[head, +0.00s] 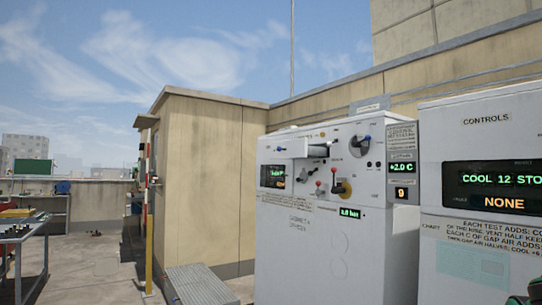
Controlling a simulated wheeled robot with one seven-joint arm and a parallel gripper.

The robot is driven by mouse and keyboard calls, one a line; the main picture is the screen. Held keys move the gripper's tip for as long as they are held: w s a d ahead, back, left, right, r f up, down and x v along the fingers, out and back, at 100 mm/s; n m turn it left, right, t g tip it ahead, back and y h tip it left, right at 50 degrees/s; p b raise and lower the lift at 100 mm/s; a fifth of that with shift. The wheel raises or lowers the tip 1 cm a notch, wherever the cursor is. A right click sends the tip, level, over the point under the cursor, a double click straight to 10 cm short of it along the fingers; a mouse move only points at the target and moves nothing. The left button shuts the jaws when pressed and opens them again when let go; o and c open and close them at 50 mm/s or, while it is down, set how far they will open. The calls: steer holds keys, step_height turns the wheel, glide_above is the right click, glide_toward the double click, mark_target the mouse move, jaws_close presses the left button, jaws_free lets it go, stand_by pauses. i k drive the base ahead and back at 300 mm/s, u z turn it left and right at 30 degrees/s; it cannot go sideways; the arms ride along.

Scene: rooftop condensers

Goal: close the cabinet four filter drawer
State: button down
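A white cabinet (335,240) stands right of centre, its small label seeming to read cabinet 4. High on the left of its front, a white box-like part (291,147) stands out from the panel, with a dark part (318,151) at its right. It looks like a drawer pulled out, but I see no label that names it as the filter drawer. My gripper is not recognisable in the head view. A dark shape with green and red (527,294) shows at the bottom right corner, too cut off to identify.
A controls cabinet (480,215) stands at right. A grey ridged block (200,285) sits low at left of the cabinet. Open roof floor (95,265) lies farther left, beside a workbench (20,235).

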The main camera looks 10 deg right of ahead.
mark_target(291, 148)
steer(key=i, duration=0.4)
steer(key=z, duration=0.1)
steer(key=k, duration=0.6)
steer(key=u, duration=0.55)
steer(key=i, duration=2.1)
steer(key=z, duration=0.55)
steer(key=i, duration=0.5)
steer(key=z, duration=0.25)
